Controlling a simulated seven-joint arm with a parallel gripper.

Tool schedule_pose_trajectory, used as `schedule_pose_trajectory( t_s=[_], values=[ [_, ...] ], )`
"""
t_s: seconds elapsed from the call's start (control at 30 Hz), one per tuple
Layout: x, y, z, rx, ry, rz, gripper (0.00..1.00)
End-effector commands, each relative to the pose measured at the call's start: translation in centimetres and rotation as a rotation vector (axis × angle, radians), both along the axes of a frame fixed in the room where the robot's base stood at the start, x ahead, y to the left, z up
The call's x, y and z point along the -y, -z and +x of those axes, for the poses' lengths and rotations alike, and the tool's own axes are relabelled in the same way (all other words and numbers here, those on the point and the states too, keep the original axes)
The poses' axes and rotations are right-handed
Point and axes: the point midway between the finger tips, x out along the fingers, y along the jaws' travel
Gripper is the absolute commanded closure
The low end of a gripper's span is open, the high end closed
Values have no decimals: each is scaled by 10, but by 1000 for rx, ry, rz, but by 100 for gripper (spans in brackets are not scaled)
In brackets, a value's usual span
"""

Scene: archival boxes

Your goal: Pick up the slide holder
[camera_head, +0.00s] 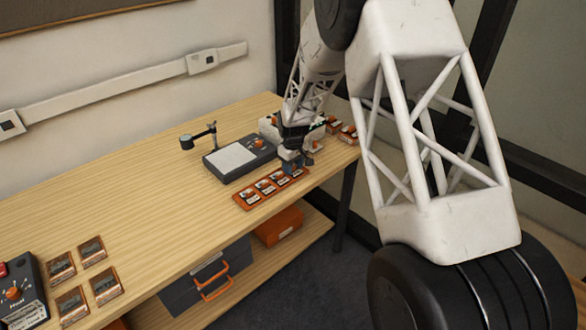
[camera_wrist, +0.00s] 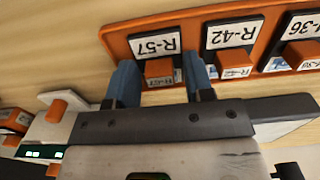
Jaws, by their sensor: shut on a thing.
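An orange tray (camera_head: 240,204) near the table's front edge holds several dark slide holders with white labels. In the wrist view, the tray rim (camera_wrist: 118,28) runs along the top, and the labels R-57, R-42 and part of a third show upside down. My gripper (camera_head: 292,168) is over the tray's right end. In the wrist view, the blue fingers of my gripper (camera_wrist: 161,88) are on either side of the R-57 slide holder (camera_wrist: 158,67), which has an orange tab, and are shut on it. The holder still appears in line with the tray row. Any gap beneath it is hidden.
A dark device with a pale panel (camera_head: 230,158) and a small jointed stand (camera_head: 200,138) are behind the tray. Orange-and-white items (camera_head: 340,128) lie to its right. Several framed slides (camera_head: 92,250) and a control box (camera_head: 18,290) are at left. The middle of the table is clear.

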Motion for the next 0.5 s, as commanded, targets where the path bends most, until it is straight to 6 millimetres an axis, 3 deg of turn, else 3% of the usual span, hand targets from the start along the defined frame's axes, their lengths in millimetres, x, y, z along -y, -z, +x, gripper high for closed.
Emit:
schedule_pose_trajectory(
  t_s=[0.27,0.5],
  values=[
    [0,-11,0,1,0,0,75],
    [1,-37,-2,0,0,0,75]
  ],
)
